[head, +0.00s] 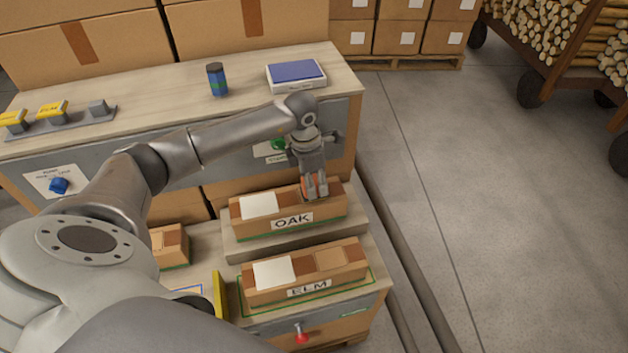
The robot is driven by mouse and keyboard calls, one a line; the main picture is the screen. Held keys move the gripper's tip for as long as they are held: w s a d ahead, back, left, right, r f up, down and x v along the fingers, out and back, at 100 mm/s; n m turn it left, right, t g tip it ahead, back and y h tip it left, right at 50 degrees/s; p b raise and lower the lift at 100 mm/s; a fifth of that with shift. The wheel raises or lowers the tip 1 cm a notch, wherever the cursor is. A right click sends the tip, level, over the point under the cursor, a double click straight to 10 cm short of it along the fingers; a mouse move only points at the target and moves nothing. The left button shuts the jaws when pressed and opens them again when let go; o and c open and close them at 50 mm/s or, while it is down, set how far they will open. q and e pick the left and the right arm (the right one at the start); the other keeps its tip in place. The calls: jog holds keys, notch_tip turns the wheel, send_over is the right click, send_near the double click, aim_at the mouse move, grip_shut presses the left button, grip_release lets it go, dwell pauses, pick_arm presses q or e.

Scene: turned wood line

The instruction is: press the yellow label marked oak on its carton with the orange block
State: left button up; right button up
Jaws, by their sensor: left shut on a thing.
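The carton marked OAK (240,220) stands on a raised board in the middle of the view. It has a white patch (259,205) on the left of its top and an OAK sign on its front. My left gripper (315,192) points down over the right part of its top, shut on the orange block (306,188), which is mostly hidden by the fingers. I cannot tell whether the block touches the carton. No yellow label shows on the carton; the spot under the gripper is hidden. My right gripper is not in view.
The ELM carton (350,268) stands in front, with a red knob (301,335) below. Open floor lies right.

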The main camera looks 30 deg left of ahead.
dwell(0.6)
pick_arm(q)
jog(key=shift+r+p, duration=2.2)
jog(key=shift+r, duration=1.25)
